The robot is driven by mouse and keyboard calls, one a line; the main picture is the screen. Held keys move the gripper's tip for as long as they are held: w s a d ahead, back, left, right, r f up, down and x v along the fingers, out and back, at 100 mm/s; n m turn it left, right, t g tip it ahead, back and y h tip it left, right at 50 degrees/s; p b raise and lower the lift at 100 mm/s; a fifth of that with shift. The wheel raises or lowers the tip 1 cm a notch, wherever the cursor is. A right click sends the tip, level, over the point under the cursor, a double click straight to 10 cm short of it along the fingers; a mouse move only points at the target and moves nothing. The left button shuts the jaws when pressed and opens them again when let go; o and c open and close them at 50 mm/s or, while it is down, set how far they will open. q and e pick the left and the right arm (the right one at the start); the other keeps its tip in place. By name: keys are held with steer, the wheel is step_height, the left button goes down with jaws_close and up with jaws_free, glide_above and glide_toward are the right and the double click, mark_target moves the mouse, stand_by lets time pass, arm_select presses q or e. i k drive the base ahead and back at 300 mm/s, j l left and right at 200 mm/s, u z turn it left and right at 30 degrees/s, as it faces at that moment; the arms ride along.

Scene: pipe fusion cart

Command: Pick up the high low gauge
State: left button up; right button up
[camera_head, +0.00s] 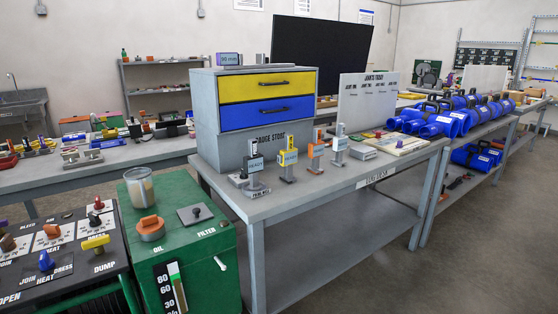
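Several small gauge-like tools stand in a row on the grey table (290,205), in front of the drawer cabinet. From left to right they are a grey and dark one (255,173) with a pale label, a yellow one (288,160), an orange one (315,152) and a grey one (339,148). All stand upright. The labels are too small to read surely, so I cannot tell which is the high low gauge. Neither of my grippers is in view.
The grey cabinet (205,115) has a yellow drawer (265,87) and a blue drawer (260,113), both shut. A white board (365,100) stands behind the row. A green unit (190,240) stands at the front left. Blue pipes (445,120) lie at the right. Open floor shows at lower right.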

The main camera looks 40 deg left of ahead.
mark_target(289, 153)
steer(key=i+u, duration=0.25)
steer(key=u, duration=0.2)
steer(key=i+l+u, duration=0.2)
steer(key=u, duration=0.25)
steer(key=i+l+u, duration=0.25)
steer(key=u, duration=0.25)
steer(key=i+l+u, duration=0.2)
steer(key=l+u, duration=0.25)
steer(key=j, duration=0.1)
